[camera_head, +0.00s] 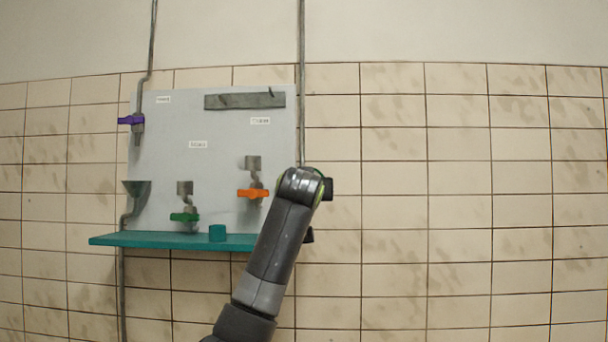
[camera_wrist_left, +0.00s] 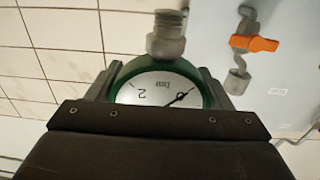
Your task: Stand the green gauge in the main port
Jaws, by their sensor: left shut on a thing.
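The green gauge (camera_wrist_left: 160,86), with a white dial and dark needle, is between the fingers of my left gripper (camera_wrist_left: 160,92), which is shut on it. Its dial reads upside down in the left wrist view, which is itself inverted. A grey metal fitting (camera_wrist_left: 166,38) juts from the gauge's rim side; it looks like its threaded stem. In the head view my left wrist hides most of the gripper (camera_head: 327,188) and gauge, right of the board. I cannot tell which fitting is the main port; the board labels are unreadable. My right gripper is out of view.
On the grey board (camera_head: 215,125) are an orange valve (camera_head: 253,193) under an open socket (camera_head: 253,162), a green valve (camera_head: 184,217), a purple valve (camera_head: 131,119) and a funnel (camera_head: 136,190). A teal shelf (camera_head: 150,240) carries a teal cup (camera_head: 217,233). Tiled wall at right is clear.

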